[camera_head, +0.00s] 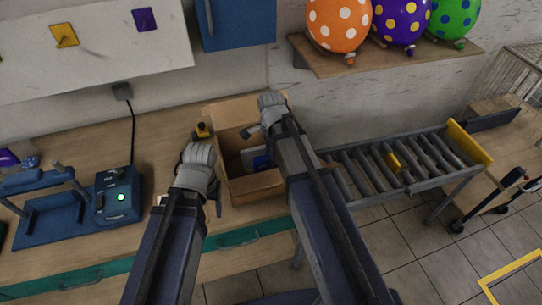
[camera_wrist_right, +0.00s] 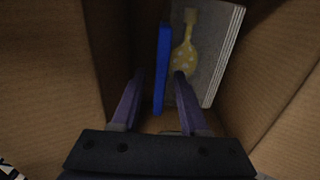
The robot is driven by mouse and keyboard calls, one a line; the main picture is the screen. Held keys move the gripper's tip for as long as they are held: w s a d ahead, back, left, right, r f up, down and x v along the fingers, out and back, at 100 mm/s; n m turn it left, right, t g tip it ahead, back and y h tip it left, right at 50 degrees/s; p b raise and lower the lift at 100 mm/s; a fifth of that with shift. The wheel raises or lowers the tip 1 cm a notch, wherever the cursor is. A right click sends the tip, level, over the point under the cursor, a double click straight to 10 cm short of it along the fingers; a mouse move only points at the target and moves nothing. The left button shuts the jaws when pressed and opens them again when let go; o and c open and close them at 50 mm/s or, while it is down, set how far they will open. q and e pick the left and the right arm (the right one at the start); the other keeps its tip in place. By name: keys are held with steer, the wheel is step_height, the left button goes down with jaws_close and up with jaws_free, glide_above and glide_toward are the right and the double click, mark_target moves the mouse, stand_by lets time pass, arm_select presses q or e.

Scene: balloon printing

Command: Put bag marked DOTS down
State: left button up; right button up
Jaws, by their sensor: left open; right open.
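An open cardboard box (camera_head: 257,186) stands on the workbench. In the right wrist view, a pale grey packet (camera_wrist_right: 216,60) with a picture of a yellow dotted balloon stands inside the box, seemingly the DOTS bag; no lettering is readable. A thin blue item (camera_wrist_right: 161,70) stands beside it. A blue and white patch also shows in the box in the head view. My right gripper (camera_wrist_right: 159,74) reaches into the box, open, its fingers apart around the blue item and at the packet's near edge. My left gripper (camera_head: 200,160) is open beside the box's left wall; its fingertips are mostly hidden.
A blue machine (camera_head: 118,195) with a green light stands left on the bench. A roller conveyor (camera_head: 390,165) runs right. Dotted balloons (camera_head: 339,24) sit on a wall shelf (camera_head: 375,58).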

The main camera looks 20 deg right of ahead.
steer(key=shift+r, duration=0.1)
step_height(320, 180, up, 12)
steer(key=p, duration=1.2)
steer(key=s+a+n, duration=0.2)
steer(key=n, duration=0.2)
steer(key=s+a+n, duration=0.2)
steer(key=s+n, duration=0.1)
steer(key=s+a+n, duration=0.3)
steer(key=n, duration=0.1)
steer(key=shift+s+r+n+h, duration=0.1)
steer(key=shift+s+n+h, duration=0.1)
steer(key=shift+n+h, duration=0.1)
steer(key=s+a+n, duration=0.1)
steer(key=s+n, duration=0.1)
steer(key=n, duration=0.1)
steer(key=s+a+n, duration=0.1)
steer(key=s+n, duration=0.1)
steer(key=n, duration=0.1)
steer(key=s+a+n, duration=0.1)
steer(key=s+n, duration=0.1)
steer(key=n, duration=0.1)
steer(key=shift+a+n+h, duration=0.25)
steer(key=shift+n+h, duration=0.05)
